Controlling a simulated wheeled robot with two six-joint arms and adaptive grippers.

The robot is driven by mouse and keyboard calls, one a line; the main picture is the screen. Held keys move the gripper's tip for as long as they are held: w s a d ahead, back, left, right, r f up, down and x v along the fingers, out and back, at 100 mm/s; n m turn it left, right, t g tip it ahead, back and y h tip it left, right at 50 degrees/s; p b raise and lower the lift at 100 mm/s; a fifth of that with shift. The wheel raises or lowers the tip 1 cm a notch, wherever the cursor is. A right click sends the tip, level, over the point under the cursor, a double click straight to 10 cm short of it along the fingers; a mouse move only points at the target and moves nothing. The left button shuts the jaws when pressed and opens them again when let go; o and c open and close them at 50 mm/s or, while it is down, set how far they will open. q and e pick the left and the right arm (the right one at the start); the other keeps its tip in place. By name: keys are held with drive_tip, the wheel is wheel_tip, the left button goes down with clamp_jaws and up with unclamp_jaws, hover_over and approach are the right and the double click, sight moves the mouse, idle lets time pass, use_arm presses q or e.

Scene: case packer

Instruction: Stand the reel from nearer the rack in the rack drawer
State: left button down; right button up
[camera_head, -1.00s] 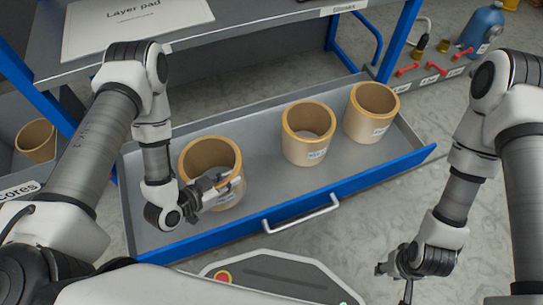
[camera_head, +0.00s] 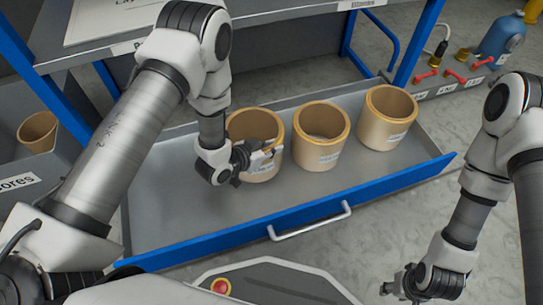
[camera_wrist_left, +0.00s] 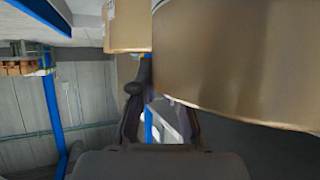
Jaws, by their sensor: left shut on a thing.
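The left reel (camera_head: 255,128), a tan ring with a white label, stands upright in the open rack drawer (camera_head: 175,215). My left gripper (camera_head: 265,155) is shut on its near wall, covering part of it. The reel fills the upper right of the left wrist view (camera_wrist_left: 235,60). Two similar reels stand upright to its right in the drawer, a middle one (camera_head: 322,150) and a right one (camera_head: 386,128). The left reel is close beside the middle one; I cannot tell if they touch. My right gripper (camera_head: 405,285) is at the bottom edge, away from the drawer; its opening is unclear.
A grey cores bin (camera_head: 65,165) at the left holds another reel (camera_head: 38,131). The drawer's left part is free. The rack shelf (camera_head: 270,25) and blue posts stand above and behind. A blue bottle (camera_head: 502,38) and red-handled parts are at the upper right.

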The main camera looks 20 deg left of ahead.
use_arm(q)
wheel_tip(320, 180, down, 3)
drive_tip(key=shift+s+f+b, duration=0.1)
drive_tip(key=shift+b, duration=0.6)
use_arm(e)
wheel_tip(320, 180, down, 2)
drive_tip(key=shift+f, duration=0.1)
use_arm(q)
drive_tip(key=c, duration=1.2)
unclamp_jaws()
drive_tip(key=shift+f, duration=0.1)
drive_tip(key=shift+o, duration=0.3)
drive_tip(key=shift+s+a, duration=0.1)
drive_tip(key=p+v, duration=0.6)
drive_tip(key=v, duration=0.6)
drive_tip(key=s+a+f+n+g+y, duration=0.3)
drive_tip(key=s+g, duration=0.2)
drive_tip(key=s, duration=0.4)
drive_tip(key=s+a+f+n+g+y, duration=0.3)
drive_tip(key=s+n+g, duration=0.1)
drive_tip(key=s, duration=0.6)
drive_tip(key=shift+s+f+g+y, duration=0.2)
drive_tip(key=shift+f+g+y, duration=0.15)
drive_tip(key=shift+g, duration=0.45)
use_arm(e)
wheel_tip(320, 180, up, 6)
drive_tip(key=shift+f, duration=0.25)
